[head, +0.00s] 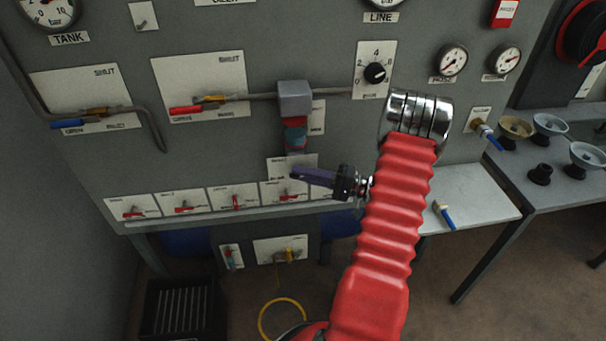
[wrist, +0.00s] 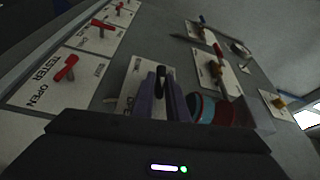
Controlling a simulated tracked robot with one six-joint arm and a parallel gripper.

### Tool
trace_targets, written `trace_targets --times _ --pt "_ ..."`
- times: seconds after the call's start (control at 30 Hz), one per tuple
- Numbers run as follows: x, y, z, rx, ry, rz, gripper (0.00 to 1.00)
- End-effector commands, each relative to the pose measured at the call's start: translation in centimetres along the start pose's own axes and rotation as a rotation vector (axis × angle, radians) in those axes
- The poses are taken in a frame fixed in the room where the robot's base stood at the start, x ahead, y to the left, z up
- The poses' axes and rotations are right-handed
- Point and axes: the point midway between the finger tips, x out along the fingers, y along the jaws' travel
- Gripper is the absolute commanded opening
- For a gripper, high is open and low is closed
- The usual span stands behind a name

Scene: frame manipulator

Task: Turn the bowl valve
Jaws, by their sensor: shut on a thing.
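The bowl valve shows as a black handle (wrist: 161,80) in front of a white plate in the wrist view. It stands below the filter unit, a grey block (head: 294,99) with a red and blue bowl (head: 295,132) under it. My gripper (head: 296,173) has purple fingers and reaches in from the right to this spot. In the wrist view the fingers are shut on the black handle, one on each side. In the head view the fingers hide the handle. The plate's label (head: 285,162) is too small to read.
A row of red-handled valves (head: 183,208) runs along the panel's lower left. A red-handled valve (head: 186,110) and a blue-handled valve (head: 70,124) sit above. A grey ledge (head: 470,200) juts out below right. A table (head: 560,195) with cups stands at right.

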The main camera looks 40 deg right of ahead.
Motion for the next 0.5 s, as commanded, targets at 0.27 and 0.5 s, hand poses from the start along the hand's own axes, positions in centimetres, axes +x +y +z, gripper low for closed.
trace_targets --times 0.27,0.5 --pt "-0.18 0.45 0.18 0.01 0.003 0.002 0.0" --pt "-0.15 0.43 0.19 0.01 0.003 0.002 0.22"
